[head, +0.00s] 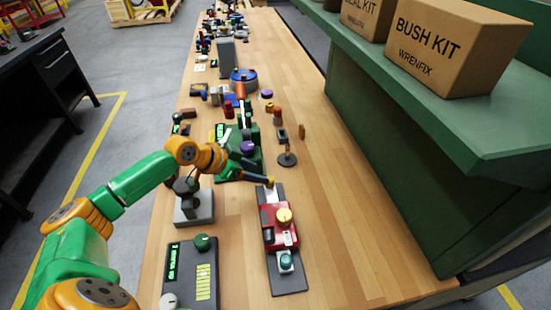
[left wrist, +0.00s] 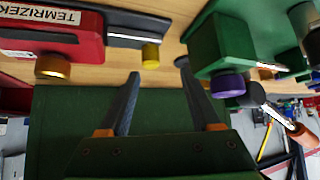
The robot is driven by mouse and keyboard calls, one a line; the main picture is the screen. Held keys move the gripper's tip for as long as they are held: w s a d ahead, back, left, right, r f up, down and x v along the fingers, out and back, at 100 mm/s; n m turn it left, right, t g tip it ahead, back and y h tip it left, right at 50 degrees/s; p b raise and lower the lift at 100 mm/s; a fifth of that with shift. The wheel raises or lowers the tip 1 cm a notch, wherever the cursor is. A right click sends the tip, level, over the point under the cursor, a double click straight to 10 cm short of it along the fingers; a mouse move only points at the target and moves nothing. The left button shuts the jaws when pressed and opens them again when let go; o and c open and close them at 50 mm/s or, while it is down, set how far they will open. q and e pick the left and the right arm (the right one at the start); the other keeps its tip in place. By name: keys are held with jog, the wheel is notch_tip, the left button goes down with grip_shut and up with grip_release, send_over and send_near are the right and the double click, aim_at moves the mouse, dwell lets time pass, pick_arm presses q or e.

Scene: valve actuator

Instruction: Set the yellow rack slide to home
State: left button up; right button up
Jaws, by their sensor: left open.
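The red valve actuator (head: 279,239) stands on a dark base plate on the bench. It has a round gold-yellow knob on top, and a teal knob at its near end. A small yellow knob (head: 270,183), which looks like the rack slide's handle, shows at the far end of the plate. In the left wrist view this yellow knob (left wrist: 151,56) sits on a dark bar beside the red body (left wrist: 52,30). My left gripper (left wrist: 158,69) is open, with the knob just beyond and between its fingertips in that view; contact is not visible. My right gripper is not in view.
A green device with a purple knob (head: 248,147) stands just beyond the gripper. A grey control box (head: 203,275) with a green knob is left of the actuator. A small round stand (head: 287,158) is beyond it. Bench right of the actuator is clear, up to a green shelf unit (head: 390,150).

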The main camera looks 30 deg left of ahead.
aim_at(271, 179)
pick_arm(q)
jog(key=d+f, duration=0.1)
jog(key=w+d+f, duration=0.1)
jog(key=shift+d+f+p, duration=0.1)
jog(key=shift+d+p, duration=0.2)
jog(key=shift+p, duration=0.1)
jog(key=shift+x, duration=0.95)
jog(key=shift+w+a+f, duration=0.15)
jog(key=shift+w+f, duration=0.15)
jog(key=shift+f, duration=0.05)
jog(key=shift+s+r, duration=0.15)
jog(key=shift+s, duration=0.05)
jog(key=c, duration=0.8)
grip_shut()
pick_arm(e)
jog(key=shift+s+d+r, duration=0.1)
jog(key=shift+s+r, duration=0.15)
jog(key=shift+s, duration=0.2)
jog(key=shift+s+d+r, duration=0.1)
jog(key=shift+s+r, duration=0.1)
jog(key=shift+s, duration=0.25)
